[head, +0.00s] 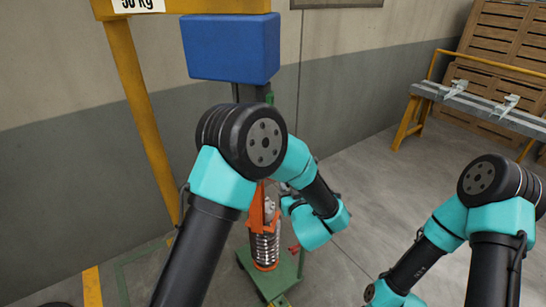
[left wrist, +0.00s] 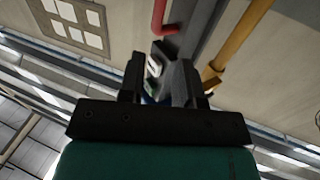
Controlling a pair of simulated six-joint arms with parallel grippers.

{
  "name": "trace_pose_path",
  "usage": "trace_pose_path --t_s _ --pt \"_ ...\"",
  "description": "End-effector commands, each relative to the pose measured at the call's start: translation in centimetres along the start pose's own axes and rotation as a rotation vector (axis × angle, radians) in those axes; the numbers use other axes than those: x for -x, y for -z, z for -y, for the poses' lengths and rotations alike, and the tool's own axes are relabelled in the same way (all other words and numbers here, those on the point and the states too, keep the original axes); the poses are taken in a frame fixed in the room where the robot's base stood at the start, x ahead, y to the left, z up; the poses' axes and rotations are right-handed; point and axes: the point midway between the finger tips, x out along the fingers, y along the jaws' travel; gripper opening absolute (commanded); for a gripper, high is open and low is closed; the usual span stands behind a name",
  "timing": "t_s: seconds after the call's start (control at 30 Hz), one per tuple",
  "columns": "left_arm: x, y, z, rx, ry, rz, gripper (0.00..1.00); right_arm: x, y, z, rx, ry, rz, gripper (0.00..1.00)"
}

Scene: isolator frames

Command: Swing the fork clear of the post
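An orange upright piece (head: 256,208), which may be the fork, stands at the coil spring (head: 265,247) on a green base (head: 287,272) in the head view. A green upright (head: 270,97) shows below the blue block; whether it is the post I cannot tell. My left arm hides much of the stand. My left gripper is mostly hidden behind its wrist, beside the orange piece. In the left wrist view my left gripper (left wrist: 165,75) has its dark fingers apart. A grey block shows between or behind them; contact is unclear. My right gripper is outside both views.
A blue block (head: 230,47) hangs under a yellow frame (head: 142,110) at the upper left. A grey bench (head: 490,105) with yellow legs stands at the back right, before wooden crates (head: 506,45). The floor between stand and bench is clear.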

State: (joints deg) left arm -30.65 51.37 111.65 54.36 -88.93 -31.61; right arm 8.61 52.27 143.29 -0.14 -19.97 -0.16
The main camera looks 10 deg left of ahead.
Motion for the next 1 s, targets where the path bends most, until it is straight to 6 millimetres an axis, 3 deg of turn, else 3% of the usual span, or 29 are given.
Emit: trace_pose_path --t_s 0.17,0.37,1.0 --pt "-0.3 0.0 0.0 0.000 0.000 0.001 0.32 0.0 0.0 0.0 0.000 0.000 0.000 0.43" --pt "-1.9 -0.1 0.0 0.001 0.001 0.002 0.32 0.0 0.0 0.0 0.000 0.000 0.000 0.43" --pt "-12.6 -0.1 0.1 0.001 0.001 0.002 0.32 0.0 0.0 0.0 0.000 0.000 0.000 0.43"
